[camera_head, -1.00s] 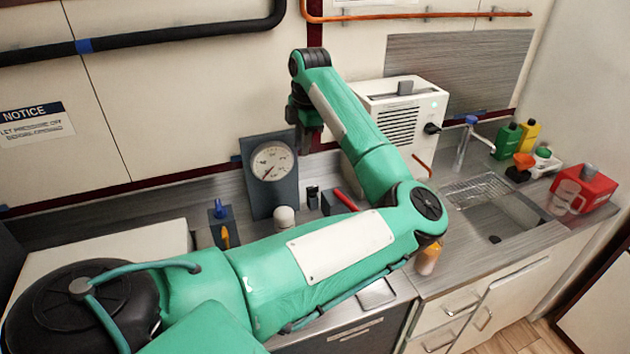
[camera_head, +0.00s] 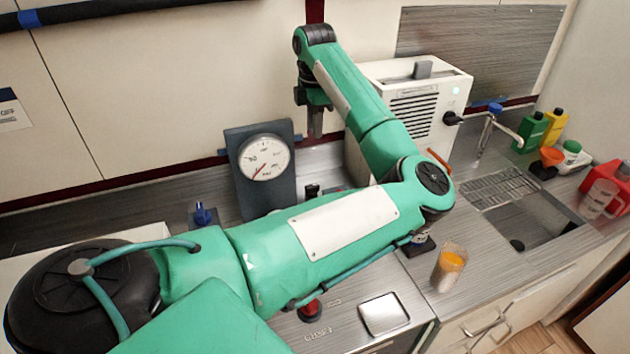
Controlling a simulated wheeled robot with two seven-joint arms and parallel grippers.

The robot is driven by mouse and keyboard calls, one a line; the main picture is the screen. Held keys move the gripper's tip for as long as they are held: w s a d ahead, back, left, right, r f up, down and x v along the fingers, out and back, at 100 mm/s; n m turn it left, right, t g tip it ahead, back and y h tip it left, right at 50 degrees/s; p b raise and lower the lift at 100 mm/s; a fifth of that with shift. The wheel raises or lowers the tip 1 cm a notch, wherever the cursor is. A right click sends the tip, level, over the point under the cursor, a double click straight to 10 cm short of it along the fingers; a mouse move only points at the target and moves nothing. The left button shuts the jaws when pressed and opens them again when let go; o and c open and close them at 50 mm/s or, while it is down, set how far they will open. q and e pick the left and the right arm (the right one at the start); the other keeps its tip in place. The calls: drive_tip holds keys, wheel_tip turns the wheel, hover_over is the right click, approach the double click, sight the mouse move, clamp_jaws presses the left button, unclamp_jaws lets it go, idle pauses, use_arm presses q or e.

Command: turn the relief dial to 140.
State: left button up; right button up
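A round white gauge (camera_head: 264,157) with a red needle sits on a dark upright panel behind my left arm. Its needle points to the lower left, and its numbers are too small to read. I cannot make out a relief dial; my arm hides part of the counter below the gauge. My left gripper (camera_head: 315,122) hangs pointing down, to the right of the gauge and apart from it, in front of the wall. Its fingers are small and seen from the side, so I cannot tell whether they are open. My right gripper is not in view.
A white vented machine (camera_head: 415,98) stands right of my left gripper. A blue-handled valve (camera_head: 203,214) is left of the gauge.

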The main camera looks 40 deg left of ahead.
use_arm(q)
drive_tip(key=b, duration=0.4)
hover_over(315, 185)
wheel_tip(315, 185, down, 5)
wheel_tip(315, 185, down, 13)
drive_tip(key=p, duration=0.3)
drive_tip(key=shift+r, duration=0.1)
drive_tip(key=shift+f, duration=0.4)
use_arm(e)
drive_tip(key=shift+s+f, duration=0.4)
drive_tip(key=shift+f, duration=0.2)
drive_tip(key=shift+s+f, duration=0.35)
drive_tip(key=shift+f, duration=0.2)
use_arm(q)
drive_tip(key=shift+c, duration=0.4)
drive_tip(key=shift+a, duration=0.1)
clamp_jaws()
